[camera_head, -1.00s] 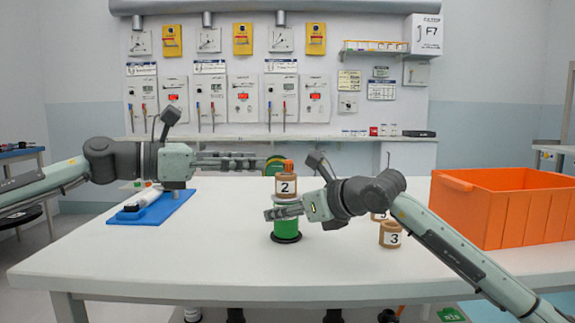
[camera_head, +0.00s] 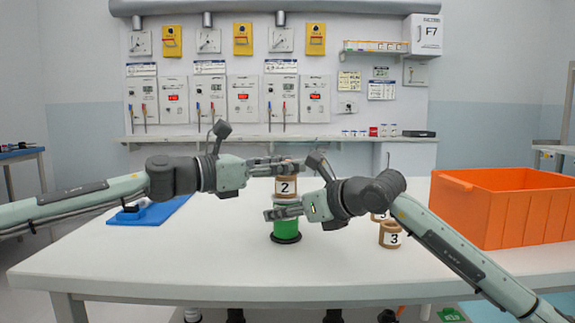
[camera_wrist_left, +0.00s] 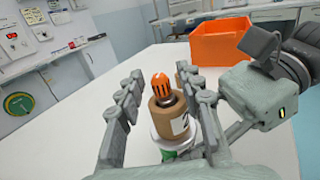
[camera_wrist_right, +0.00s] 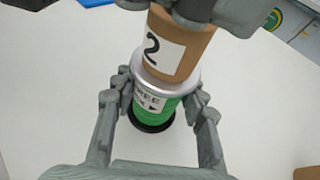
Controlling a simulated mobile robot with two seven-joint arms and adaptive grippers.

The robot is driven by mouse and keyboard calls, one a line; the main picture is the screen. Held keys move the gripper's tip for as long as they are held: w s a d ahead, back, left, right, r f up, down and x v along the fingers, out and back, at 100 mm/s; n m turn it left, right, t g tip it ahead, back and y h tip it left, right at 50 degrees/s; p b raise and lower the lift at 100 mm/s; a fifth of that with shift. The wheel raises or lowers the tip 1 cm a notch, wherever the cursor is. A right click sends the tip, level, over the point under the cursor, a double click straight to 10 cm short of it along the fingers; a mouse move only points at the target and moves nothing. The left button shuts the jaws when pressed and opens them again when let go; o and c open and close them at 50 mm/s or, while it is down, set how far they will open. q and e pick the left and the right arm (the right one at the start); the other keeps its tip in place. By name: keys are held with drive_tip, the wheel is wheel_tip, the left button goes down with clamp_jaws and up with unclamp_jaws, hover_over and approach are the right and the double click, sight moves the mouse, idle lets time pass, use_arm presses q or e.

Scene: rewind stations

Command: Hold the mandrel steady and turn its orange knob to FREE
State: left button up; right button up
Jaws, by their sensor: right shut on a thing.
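The mandrel is a green post with a silver collar (camera_wrist_right: 172,88) on a black foot (camera_head: 286,240), upright on the white table. A brown spool marked 2 (camera_head: 286,187) sits on top of it. The orange knob (camera_wrist_left: 158,82) rises from the spool's top. My right gripper (camera_wrist_right: 163,88) is shut on the mandrel below the spool, fingers on both sides. My left gripper (camera_wrist_left: 158,92) is open, one finger on each side of the knob and spool top, with gaps visible. In the head view its fingers (camera_head: 283,166) mostly hide the knob. The collar label is partly readable.
Brown spools, one marked 3 (camera_head: 390,235), stand right of the mandrel behind my right arm. An orange crate (camera_head: 505,218) stands at the table's right. A blue mat (camera_head: 150,212) lies at the left, partly behind my left arm. The table front is clear.

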use_arm(q)
drive_tip(key=shift+w+d, duration=0.15)
drive_tip(key=shift+d, duration=0.1)
clamp_jaws()
